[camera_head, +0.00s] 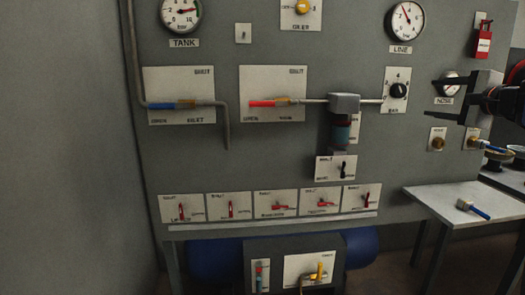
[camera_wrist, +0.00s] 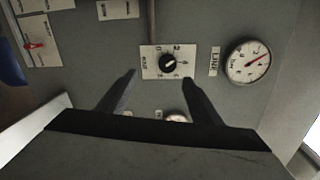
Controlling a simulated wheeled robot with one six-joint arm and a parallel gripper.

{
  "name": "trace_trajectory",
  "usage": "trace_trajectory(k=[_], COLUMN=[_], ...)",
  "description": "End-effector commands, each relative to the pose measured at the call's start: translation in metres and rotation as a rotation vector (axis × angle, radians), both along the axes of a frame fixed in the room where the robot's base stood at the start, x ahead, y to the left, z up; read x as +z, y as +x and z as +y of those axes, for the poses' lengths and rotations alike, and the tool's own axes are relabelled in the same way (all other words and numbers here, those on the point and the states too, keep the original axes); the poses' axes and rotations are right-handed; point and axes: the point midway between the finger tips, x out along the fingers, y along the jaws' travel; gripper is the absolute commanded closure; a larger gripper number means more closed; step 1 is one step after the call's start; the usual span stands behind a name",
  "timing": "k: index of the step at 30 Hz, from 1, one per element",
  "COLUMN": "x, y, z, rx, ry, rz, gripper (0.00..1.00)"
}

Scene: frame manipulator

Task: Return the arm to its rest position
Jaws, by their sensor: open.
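My gripper (camera_head: 438,98) shows at the right of the head view, in front of the panel's right part, with its two dark fingers apart and nothing between them. In the wrist view my gripper (camera_wrist: 158,98) has its fingers spread toward the panel (camera_wrist: 105,55). A black rotary knob (camera_wrist: 168,63) on a white plate lies beyond the fingertips there. The same knob (camera_head: 398,90) shows in the head view, left of the gripper. Whether the fingers touch the panel cannot be told, but they look clear of it.
The grey panel (camera_head: 215,60) carries gauges, valves and a row of red levers (camera_head: 277,206). A red lockout tag (camera_head: 483,43) hangs at upper right. A side table (camera_head: 440,200) with a blue-handled tool (camera_head: 480,212) stands below. A blue tank (camera_head: 215,258) sits under the panel.

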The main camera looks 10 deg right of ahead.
Motion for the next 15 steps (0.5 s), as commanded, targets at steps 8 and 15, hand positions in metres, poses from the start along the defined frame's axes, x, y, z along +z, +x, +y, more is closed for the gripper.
trace_trajectory(k=[8, 15], x=[-0.086, -0.173], y=[-0.010, -0.051], z=[0.116, 0.202], rx=[0.204, 0.409], ry=[-0.210, -0.452], rz=[0.215, 0.399], gripper=[0.41, 0.41])
